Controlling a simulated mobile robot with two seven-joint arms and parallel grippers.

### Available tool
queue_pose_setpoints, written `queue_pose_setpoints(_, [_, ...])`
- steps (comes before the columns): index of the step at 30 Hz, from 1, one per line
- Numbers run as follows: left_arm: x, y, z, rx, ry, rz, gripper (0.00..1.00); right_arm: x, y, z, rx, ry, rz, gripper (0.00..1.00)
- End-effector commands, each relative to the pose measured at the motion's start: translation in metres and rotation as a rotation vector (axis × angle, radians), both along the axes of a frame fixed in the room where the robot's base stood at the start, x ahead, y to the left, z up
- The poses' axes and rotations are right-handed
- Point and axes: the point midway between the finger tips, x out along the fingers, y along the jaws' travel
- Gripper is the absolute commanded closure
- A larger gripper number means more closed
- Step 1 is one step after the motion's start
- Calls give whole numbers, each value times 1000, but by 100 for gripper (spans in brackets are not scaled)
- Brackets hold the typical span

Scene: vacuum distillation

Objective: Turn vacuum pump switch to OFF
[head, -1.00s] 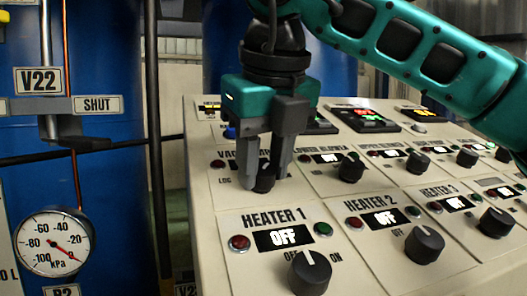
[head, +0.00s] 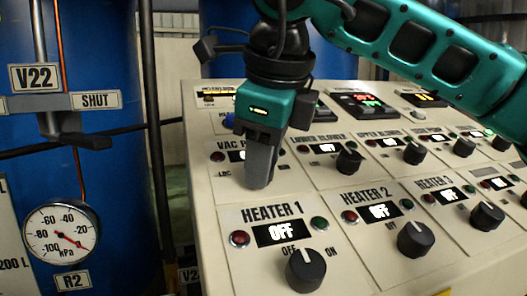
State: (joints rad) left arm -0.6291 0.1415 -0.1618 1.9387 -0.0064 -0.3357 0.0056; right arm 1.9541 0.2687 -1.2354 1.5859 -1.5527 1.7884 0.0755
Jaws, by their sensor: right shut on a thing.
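My right gripper (head: 258,180) points down at the vacuum pump panel (head: 229,172) on the sloping control console. It is seen edge-on, one finger in front of the other. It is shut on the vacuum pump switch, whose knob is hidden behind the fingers. The gripper also covers most of the panel's label and display, so I cannot read the switch state. My left gripper is not in view.
The HEATER 1 knob (head: 305,270) stands just below, with the HEATER 2 knob (head: 415,239) to its right. The LOWER BLOWER knob (head: 348,161) is close on the right. A round vacuum gauge (head: 61,232) and blue tanks stand at the left.

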Motion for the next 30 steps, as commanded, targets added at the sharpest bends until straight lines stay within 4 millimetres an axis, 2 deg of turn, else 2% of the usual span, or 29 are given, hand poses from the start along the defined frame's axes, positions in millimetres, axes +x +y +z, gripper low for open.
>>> queue_pose_setpoints(16, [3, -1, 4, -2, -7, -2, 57, 0, 0, 1, -6, -7, 24, 94])
queue_pose_setpoints(17, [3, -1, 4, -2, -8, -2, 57, 1, 0, 1, -6, -7, 24, 62])
queue_pose_setpoints(24, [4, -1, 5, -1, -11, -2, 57, 0, 0, 1, -7, -5, 23, 39])
queue_pose_setpoints(30, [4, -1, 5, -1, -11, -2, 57, 0, 0, 0, -8, -4, 24, 38])
